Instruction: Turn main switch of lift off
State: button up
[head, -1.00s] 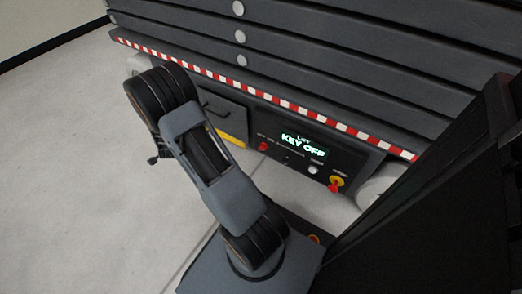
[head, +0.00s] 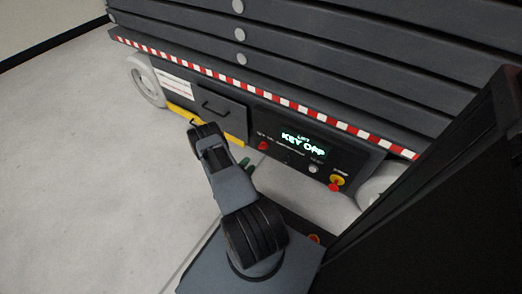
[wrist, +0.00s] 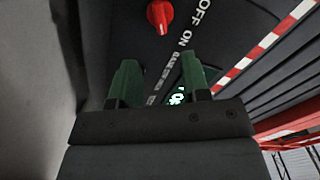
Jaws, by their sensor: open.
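The lift's control panel (head: 290,157) is a dark face low on the lift, with a lit display (head: 303,146) reading "LIFT KEY OFF". The red rotary switch (head: 263,146) is left of the display. It also shows at the top of the wrist view (wrist: 160,16), beside the words OFF and ON; I cannot tell which one it points to. My gripper (wrist: 160,80) has green fingers, spread apart and empty. In the head view, my gripper (head: 246,166) is just below and left of the switch, partly hidden by my arm. The fingers are not around the switch.
A yellow and red stop button (head: 336,182) and a white button (head: 313,169) are on the panel's right. A grey drawer (head: 207,106) with a handle is left of it. A dark upright structure (head: 430,190) fills the right. The floor at left is clear.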

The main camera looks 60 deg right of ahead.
aim_at(261, 148)
jog(key=d+b, duration=0.3)
jog(key=d, duration=0.8)
grip_shut()
